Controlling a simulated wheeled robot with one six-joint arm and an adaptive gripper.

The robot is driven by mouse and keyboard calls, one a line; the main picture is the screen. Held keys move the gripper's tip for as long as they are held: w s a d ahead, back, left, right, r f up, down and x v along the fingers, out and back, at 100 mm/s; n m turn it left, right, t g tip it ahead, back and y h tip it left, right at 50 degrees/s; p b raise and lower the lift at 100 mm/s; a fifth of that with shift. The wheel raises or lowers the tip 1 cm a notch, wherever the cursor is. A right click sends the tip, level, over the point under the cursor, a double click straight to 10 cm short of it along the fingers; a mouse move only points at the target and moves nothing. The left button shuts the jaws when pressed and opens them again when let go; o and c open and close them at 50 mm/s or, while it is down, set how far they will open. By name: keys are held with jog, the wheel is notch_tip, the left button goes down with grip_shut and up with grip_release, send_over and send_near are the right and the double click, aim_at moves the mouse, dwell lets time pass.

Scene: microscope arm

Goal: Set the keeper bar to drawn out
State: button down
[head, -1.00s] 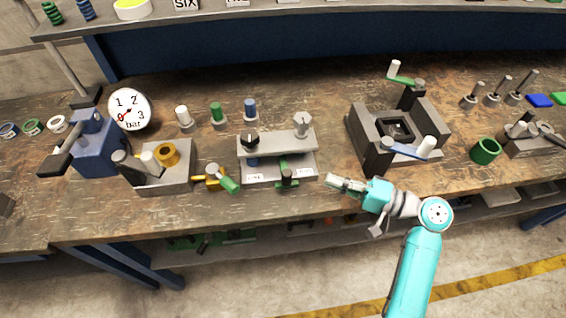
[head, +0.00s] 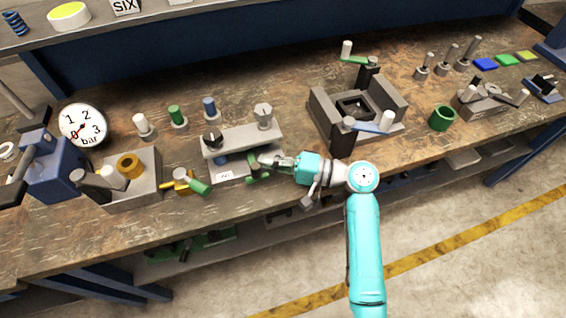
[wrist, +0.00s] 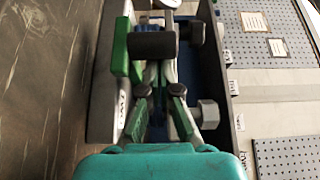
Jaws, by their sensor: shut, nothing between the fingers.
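A grey fixture (head: 238,172) with a raised plate stands near the front edge of the bench in the head view. A green bar with a dark knob, which looks like the keeper bar (head: 253,171), sits at its front and is partly covered by my gripper. In the wrist view the green bar (wrist: 120,48) and its black cylindrical knob (wrist: 151,46) are just ahead of the fingers. My gripper (head: 266,160) is shut and empty, its tips at or very near the knob; I cannot tell if they touch. In the wrist view the fingertips (wrist: 160,76) lie below the knob.
A grey frame with a blue-levered clamp (head: 372,126) stands to the right. A valve with a green handle (head: 197,186) and a block with a brass ring (head: 130,166) stand to the left. White, green and blue pegs stand behind. The bench front is fairly clear.

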jog(key=shift+w+a, duration=0.15)
jog(key=shift+a, duration=0.35)
jog(key=shift+s+d, duration=0.3)
jog(key=shift+s, duration=0.7)
jog(key=shift+s+d, duration=0.25)
jog(key=shift+s, duration=0.7)
jog(key=shift+s+d, duration=0.3)
jog(key=shift+s, duration=0.7)
